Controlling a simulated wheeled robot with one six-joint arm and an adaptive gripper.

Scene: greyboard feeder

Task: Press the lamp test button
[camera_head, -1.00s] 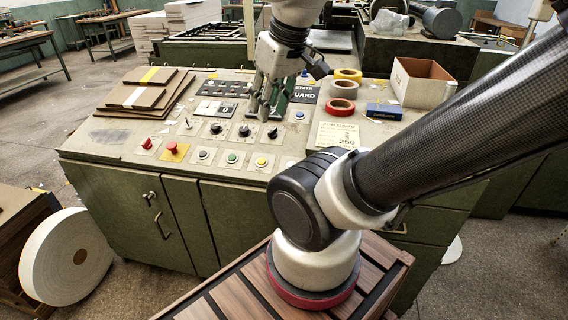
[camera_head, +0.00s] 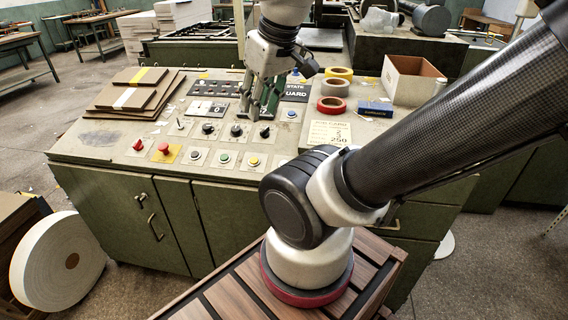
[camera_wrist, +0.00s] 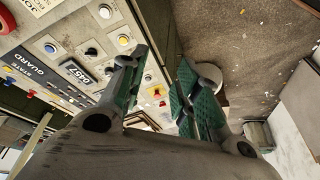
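The sloping control panel (camera_head: 110,150) has several buttons and knobs; their labels are too small to read, so I cannot tell which is lamp test. A front row holds a white button (camera_head: 195,155), a green button (camera_head: 224,158) and a yellow button (camera_head: 253,162). A blue button (camera_head: 291,114) sits right of my gripper; it also shows in the wrist view (camera_wrist: 50,48). Another white button (camera_wrist: 104,12) shows near the yellow one (camera_wrist: 124,40) in the wrist view. My gripper (camera_head: 260,112) is above the panel, pointing down, its green-padded fingers apart and empty (camera_wrist: 162,75).
A red mushroom button (camera_head: 164,149) on a yellow plate is front left. Black knobs (camera_head: 236,130) line the middle. Tape rolls (camera_head: 332,105), a blue box (camera_head: 375,109) and an open carton (camera_head: 410,82) stand right. Grey boards (camera_head: 135,98) lie left.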

